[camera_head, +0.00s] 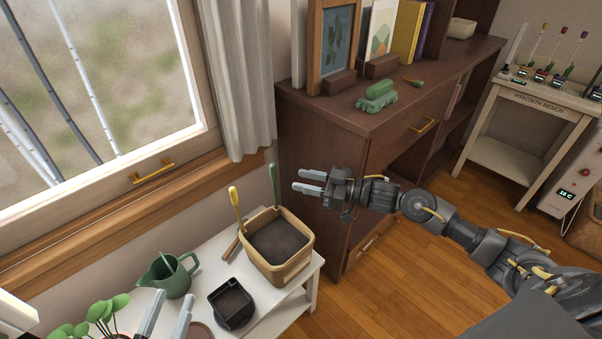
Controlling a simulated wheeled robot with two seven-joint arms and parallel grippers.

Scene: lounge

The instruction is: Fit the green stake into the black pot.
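The green stake (274,186) stands nearly upright at the back edge of a tan box of dark soil (297,264); its lower end is hidden. The square black pot (232,305) stands on the white table in front of the box, with dark soil inside. My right gripper (303,181) is open and empty, its fingers pointing left, to the right of the green stake and apart from it. My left gripper (174,297) shows only its fingertips at the bottom edge, spread apart and empty, to the left of the black pot.
A yellow-topped stake (237,207) stands at the box's left side. A green watering can (170,276) and a leafy plant (103,312) are left of the pot. A brown cabinet (318,150) stands close behind my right gripper. The window sill borders the table.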

